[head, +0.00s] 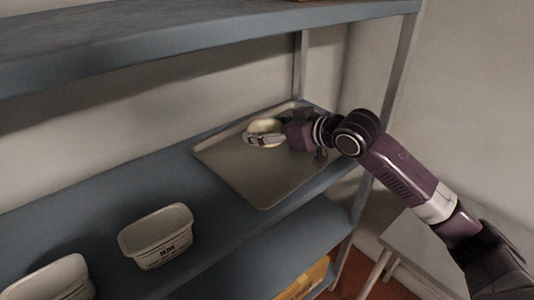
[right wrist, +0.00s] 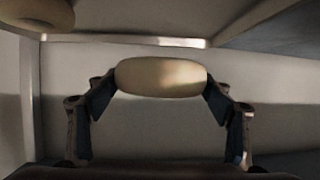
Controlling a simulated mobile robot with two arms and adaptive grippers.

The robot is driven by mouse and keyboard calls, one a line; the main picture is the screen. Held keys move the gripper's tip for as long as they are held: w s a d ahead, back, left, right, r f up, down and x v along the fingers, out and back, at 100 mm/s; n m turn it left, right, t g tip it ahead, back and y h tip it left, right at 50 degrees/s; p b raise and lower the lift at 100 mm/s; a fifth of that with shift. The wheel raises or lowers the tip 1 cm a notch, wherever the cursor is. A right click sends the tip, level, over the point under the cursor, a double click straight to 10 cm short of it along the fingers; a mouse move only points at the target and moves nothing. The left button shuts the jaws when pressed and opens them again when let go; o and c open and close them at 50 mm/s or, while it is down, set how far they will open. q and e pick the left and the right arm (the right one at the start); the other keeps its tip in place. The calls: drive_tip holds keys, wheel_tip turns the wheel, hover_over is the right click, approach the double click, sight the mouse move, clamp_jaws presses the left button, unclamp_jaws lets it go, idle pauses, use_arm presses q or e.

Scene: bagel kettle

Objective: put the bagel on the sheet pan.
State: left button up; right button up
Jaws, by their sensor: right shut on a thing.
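The bagel (head: 265,126) is a pale tan round, held between the fingers of my right gripper (head: 264,139). In the right wrist view the bagel (right wrist: 161,77) spans the gap between the two dark fingertips, which press on its two ends. The sheet pan (head: 238,178) is a shallow grey-beige tray on the blue-grey middle shelf. In the head view the bagel and gripper appear over the back part of the pan. I cannot tell whether the bagel touches the pan. My left gripper is not in view.
Two white tubs (head: 157,238) (head: 52,280) stand on the shelf (head: 90,222) left of the pan. An upper shelf (head: 200,38) runs overhead, and a metal post (head: 388,100) stands at the right. A blurred tan rounded thing (right wrist: 36,12) shows at the wrist view's top left.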

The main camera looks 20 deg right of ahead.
hover_over(267, 164)
wheel_tip(267, 164, down, 4)
drive_tip(key=shift+f, duration=0.25)
wheel_tip(267, 164, down, 4)
drive_tip(key=shift+r+p, duration=0.2)
drive_tip(key=shift+p, duration=0.25)
drive_tip(key=shift+f, duration=0.3)
drive_tip(key=o, duration=1.2)
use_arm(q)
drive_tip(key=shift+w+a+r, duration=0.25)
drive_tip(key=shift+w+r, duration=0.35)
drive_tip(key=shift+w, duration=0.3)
